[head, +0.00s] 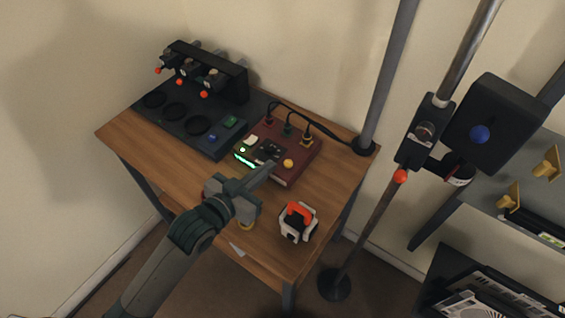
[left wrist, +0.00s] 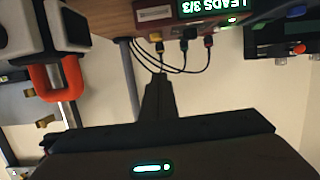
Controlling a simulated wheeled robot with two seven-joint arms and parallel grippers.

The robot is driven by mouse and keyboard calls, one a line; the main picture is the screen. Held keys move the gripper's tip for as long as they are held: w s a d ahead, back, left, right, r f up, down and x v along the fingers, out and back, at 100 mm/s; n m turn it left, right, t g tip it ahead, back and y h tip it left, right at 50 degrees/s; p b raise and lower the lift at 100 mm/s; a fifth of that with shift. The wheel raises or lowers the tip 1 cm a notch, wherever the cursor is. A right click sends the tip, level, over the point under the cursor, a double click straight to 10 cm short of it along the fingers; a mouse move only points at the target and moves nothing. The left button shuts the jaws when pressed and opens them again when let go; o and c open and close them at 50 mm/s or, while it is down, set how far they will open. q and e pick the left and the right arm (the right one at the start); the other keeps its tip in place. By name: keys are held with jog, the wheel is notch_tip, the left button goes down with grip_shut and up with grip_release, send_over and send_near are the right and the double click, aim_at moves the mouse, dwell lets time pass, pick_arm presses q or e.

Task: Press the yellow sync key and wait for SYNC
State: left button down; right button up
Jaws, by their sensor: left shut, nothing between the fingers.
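The dark red box (head: 300,158) sits on the wooden table, with a round yellow key (head: 288,163) on its top near the front right. Three leads are plugged in along its back. Its lit green display (head: 244,161) is partly seen in the head view; in the left wrist view the display (left wrist: 212,7) appears upside down and reads LEADS 3/3. My left gripper (head: 268,168) is shut and empty, its tip just left of the yellow key in the head view. I cannot tell its height above the box. The shut fingers (left wrist: 158,90) also show in the left wrist view. My right gripper is not in view.
A dark panel (head: 173,132) with round recesses, blue and green keys and a rack of red-tipped parts stands at the back left. A white block with an orange handle (head: 300,212) is at the table's front right. Poles and a grey shelf (head: 524,210) stand to the right.

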pick_arm(q)
jog(key=p, duration=0.2)
send_over(283, 172)
jog(key=shift+s+a+f, duration=0.1)
jog(key=shift+f, duration=0.65)
notch_tip(283, 172, down, 2)
jog(key=shift+f, duration=0.9)
jog(key=shift+f+p, duration=0.3)
